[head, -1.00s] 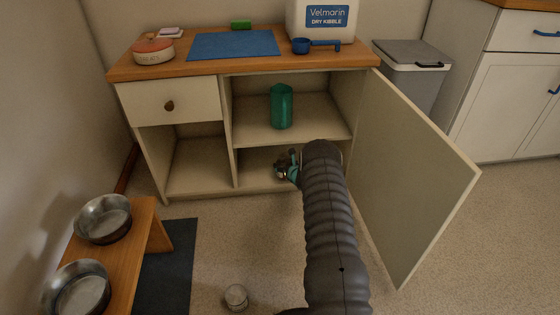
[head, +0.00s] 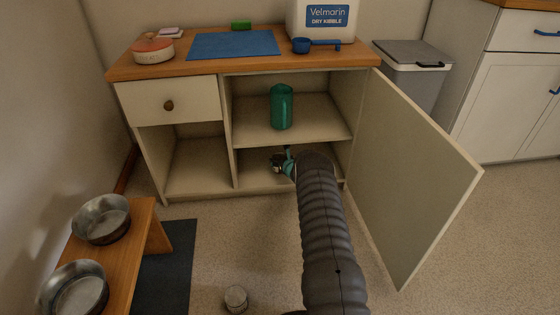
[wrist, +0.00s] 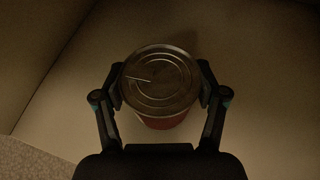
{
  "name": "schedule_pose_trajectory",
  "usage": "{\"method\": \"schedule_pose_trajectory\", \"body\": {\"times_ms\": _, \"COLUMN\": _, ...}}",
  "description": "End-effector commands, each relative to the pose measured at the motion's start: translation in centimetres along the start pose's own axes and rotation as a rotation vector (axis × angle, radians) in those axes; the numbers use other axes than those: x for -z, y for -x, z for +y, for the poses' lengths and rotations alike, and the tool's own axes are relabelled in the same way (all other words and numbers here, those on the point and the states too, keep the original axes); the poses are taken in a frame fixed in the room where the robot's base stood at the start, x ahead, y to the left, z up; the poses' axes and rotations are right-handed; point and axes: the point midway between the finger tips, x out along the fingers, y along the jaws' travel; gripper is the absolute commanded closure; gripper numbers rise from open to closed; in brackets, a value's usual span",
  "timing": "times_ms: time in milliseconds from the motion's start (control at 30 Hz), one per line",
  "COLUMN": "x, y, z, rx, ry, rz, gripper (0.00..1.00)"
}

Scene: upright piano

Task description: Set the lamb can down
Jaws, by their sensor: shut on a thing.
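The can (wrist: 160,85) shows in the wrist view with a round metal lid and a red side below it. No lamb label is readable from this angle. My gripper (wrist: 160,90) is shut on the can, one finger on each side. In the head view my gripper (head: 284,163) is inside the lower right compartment of the cabinet (head: 206,192), below the middle shelf (head: 300,136). My arm hides part of that compartment. I cannot tell whether the can's base touches the compartment floor.
The cabinet door (head: 405,180) stands open on the right, close to my arm. A green pitcher (head: 281,108) stands on the shelf above. Another can (head: 236,298) is on the room floor. A bench with metal bowls (head: 102,219) is at the left.

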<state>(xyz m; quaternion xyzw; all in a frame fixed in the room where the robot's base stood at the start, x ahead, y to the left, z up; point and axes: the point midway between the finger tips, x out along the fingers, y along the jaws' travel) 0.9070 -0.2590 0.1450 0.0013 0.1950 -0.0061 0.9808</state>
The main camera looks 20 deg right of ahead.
Motion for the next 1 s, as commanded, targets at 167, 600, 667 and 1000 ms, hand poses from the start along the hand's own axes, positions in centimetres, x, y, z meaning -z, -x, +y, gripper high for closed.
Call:
{"method": "schedule_pose_trajectory", "body": {"times_ms": 167, "x": 0.2, "y": -0.1, "z": 0.0, "rx": 0.000, "ry": 0.000, "rz": 0.000, "gripper": 0.11}}
{"method": "schedule_pose_trajectory", "body": {"times_ms": 600, "x": -0.1, "y": 0.1, "z": 0.0, "rx": 0.000, "ry": 0.000, "rz": 0.000, "gripper": 0.04}}
{"method": "schedule_pose_trajectory", "body": {"times_ms": 667, "x": -0.3, "y": 0.2, "z": 0.0, "rx": 0.000, "ry": 0.000, "rz": 0.000, "gripper": 0.04}}
{"method": "schedule_pose_trajectory", "body": {"times_ms": 1000, "x": 0.4, "y": 4.5, "z": 0.0, "rx": 0.000, "ry": -0.002, "rz": 0.003, "gripper": 0.04}}
